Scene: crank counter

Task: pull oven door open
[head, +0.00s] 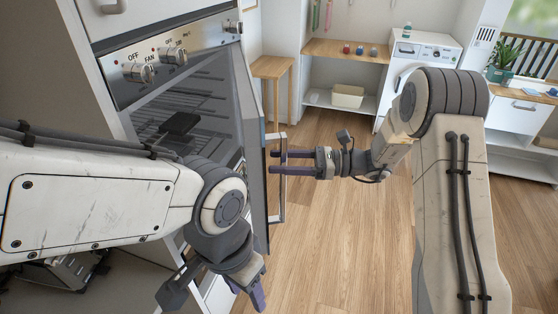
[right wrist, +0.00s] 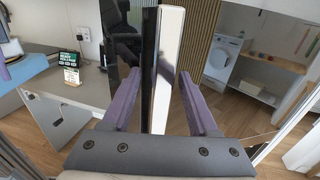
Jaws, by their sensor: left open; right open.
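The oven (head: 170,62) stands at the left in the head view. Its door (head: 248,110) is swung partway out, and racks show in the dark interior. The upright handle (head: 280,205) is on the door's outer face. My right gripper (head: 277,162) is open at the handle and points left toward the door. In the right wrist view the pale handle bar (right wrist: 167,65) stands between its two purple fingers, with a gap on the right side. My left gripper (head: 247,293) is open and empty, low in front of the oven. My left arm hides the lower part of the oven.
A wooden side table (head: 272,68), a shelf unit (head: 345,50) and a washing machine (head: 424,54) stand at the back. A plant (head: 503,56) sits on a counter at the right. The wooden floor (head: 340,230) right of the door is clear.

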